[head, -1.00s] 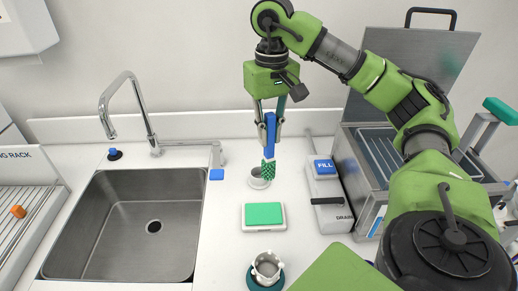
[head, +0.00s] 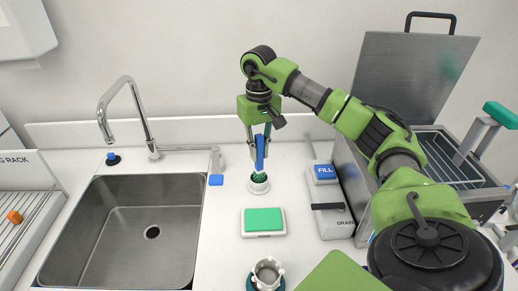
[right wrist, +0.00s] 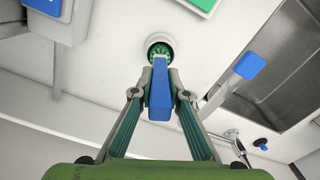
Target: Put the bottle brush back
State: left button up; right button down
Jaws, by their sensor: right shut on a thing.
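The bottle brush has a blue handle (head: 260,152) and green bristles (head: 259,178). My right gripper (head: 260,158) is shut on the blue handle, which also shows in the right wrist view (right wrist: 160,95). The brush points bristles down, and the bristles are partly inside a small white round holder (head: 258,187) on the counter. In the right wrist view the holder's rim (right wrist: 158,40) surrounds the bristles. Whether the brush touches the holder's bottom is hidden. My left gripper is not in view.
A white tray with a green pad (head: 263,220) lies in front of the holder. A FILL/DRAIN unit (head: 329,205) stands to the right, beside an open metal bath (head: 450,160). The sink (head: 125,230) is at left. A grey-white cup (head: 267,272) stands at the front.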

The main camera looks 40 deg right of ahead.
jog(key=shift+f, duration=0.15)
jog(key=c, duration=2.1)
grip_release()
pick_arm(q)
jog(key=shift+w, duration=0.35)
pick_arm(e)
jog(key=shift+o, duration=0.6)
